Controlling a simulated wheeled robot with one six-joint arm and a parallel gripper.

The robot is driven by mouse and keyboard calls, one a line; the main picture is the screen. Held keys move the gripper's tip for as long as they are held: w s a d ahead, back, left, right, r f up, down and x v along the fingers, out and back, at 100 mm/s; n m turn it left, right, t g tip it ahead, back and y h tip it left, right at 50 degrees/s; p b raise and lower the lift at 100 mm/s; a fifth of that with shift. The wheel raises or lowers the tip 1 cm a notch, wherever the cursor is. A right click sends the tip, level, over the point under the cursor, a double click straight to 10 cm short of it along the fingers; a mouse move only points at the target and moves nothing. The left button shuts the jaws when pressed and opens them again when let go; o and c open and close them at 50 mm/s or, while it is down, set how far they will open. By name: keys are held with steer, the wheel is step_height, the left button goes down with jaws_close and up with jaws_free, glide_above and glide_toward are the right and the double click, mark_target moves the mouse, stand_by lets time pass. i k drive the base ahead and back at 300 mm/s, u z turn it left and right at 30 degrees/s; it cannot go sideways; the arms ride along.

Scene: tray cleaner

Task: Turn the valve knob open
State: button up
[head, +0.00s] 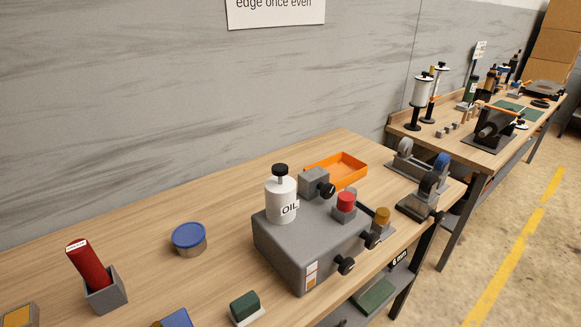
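A grey machine box (290,243) stands on the wooden workbench, right of the picture's middle. Black knobs show on it: an upper knob (327,190) on a small grey block on top, a lower front knob (346,265), and another front knob (372,240) below an amber cap. I cannot tell which of them is the valve knob, or how far any is turned. A white bottle (281,200) marked "OIL" with a black cap stands on the box's top. A red button (346,201) sits on a grey block beside it. My gripper is not in view.
An orange tray (337,168) lies behind the box. A blue-lidded tin (188,239), a red cylinder in a grey holder (106,291) and a green block (244,305) stand left of it. A bench grinder (425,180) is at the right. Bench behind the tin is clear.

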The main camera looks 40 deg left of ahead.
mark_target(328, 190)
steer(key=u, duration=0.95)
steer(key=i, duration=0.85)
steer(key=u, duration=0.95)
